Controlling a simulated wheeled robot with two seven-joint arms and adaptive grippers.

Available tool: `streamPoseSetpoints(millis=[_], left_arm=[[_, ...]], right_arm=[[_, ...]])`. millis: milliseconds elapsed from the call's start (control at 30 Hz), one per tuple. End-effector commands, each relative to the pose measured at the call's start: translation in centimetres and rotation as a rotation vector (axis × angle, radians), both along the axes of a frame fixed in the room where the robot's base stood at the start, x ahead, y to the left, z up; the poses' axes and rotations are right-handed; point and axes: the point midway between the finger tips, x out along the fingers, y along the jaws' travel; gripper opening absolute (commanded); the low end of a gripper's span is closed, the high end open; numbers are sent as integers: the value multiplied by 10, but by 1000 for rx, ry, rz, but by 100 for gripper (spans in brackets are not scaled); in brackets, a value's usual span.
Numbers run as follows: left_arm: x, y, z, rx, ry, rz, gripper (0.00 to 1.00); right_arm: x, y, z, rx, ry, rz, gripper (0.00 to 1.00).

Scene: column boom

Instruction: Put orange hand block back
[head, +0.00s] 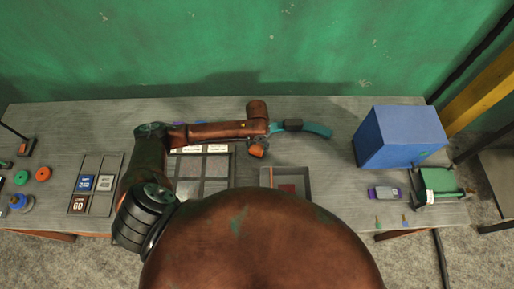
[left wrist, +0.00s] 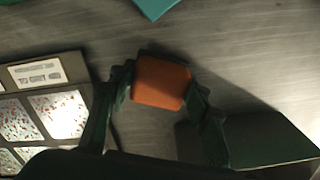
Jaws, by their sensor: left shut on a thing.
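The orange hand block (head: 257,151) shows in the head view just below my left gripper (head: 259,142). In the left wrist view the orange block (left wrist: 162,83) sits between the two dark green fingers of my left gripper (left wrist: 160,90), which is shut on it. The block is over the grey table, between a compartmented board (head: 235,164) on its left and a small open tray (head: 265,175) with a red patch inside. I cannot tell its height above the table. A rack (head: 107,163) at the left holds blue, grey and dark red labelled blocks; some compartments look empty. My right gripper is not in view.
A teal curved piece (head: 318,130) with a dark band lies behind the gripper. Orange and green discs (head: 43,174) lie at far left. My arm hides much of the middle front.

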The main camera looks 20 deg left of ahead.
Motion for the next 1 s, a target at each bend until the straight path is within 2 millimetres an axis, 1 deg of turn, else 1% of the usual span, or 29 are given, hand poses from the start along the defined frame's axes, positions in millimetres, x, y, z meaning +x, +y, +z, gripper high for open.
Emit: streamPoseSetpoints(millis=[133, 500, 533, 767, 1000], left_arm=[[1, 0, -12, 0, -2, 0, 20], [1, 0, -16, 0, -3, 0, 20], [0, 0, -16, 0, -2, 0, 46], [0, 0, -16, 0, -2, 0, 62], [0, 0, -16, 0, -2, 0, 62]], right_arm=[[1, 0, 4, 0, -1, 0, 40], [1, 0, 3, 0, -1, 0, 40], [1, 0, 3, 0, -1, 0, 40], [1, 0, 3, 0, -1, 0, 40], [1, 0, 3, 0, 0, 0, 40]])
